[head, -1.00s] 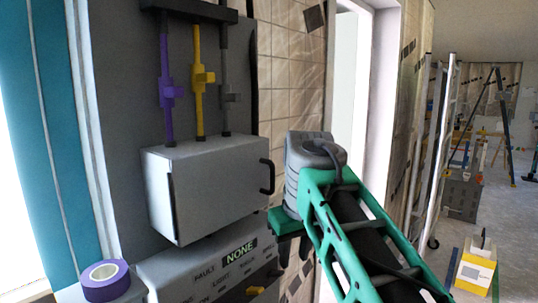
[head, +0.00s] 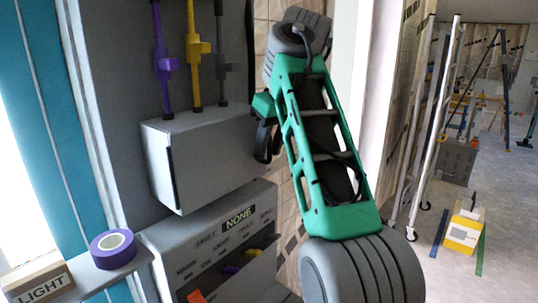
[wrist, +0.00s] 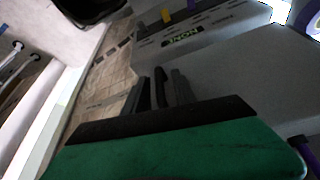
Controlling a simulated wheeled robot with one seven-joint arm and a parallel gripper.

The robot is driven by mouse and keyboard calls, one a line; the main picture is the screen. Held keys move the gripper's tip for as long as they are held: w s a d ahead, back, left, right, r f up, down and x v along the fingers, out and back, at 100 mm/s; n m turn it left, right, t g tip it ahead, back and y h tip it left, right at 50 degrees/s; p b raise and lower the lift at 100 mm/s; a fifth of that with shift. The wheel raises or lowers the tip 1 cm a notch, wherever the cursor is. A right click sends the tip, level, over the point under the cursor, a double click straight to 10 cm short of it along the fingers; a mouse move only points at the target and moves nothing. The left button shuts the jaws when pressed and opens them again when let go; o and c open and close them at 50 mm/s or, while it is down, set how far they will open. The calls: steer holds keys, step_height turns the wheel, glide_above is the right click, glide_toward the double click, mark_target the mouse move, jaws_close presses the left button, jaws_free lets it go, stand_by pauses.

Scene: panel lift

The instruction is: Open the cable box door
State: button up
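The cable box (head: 205,155) is a grey box on the wall panel, left of my arm in the head view. Its front door looks closed. In the wrist view a grey face of the box (wrist: 235,75) fills the right side. My gripper (head: 265,140) is at the right edge of the box, where the black handle is; my arm hides much of this spot. In the wrist view my gripper (wrist: 158,92) shows two dark fingers. A dark bar between them looks like the handle (wrist: 158,88), with narrow gaps on both sides.
Purple, yellow and grey cables (head: 195,55) enter the box from above. A labelled switch panel (head: 225,245) sits below it. A purple tape roll (head: 113,248) lies on a ledge at left. A ladder (head: 430,130) and yellow box (head: 464,228) stand at right.

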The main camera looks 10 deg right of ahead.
steer(key=shift+f, duration=0.15)
steer(key=shift+c, duration=0.5)
jaws_close()
stand_by(0.9)
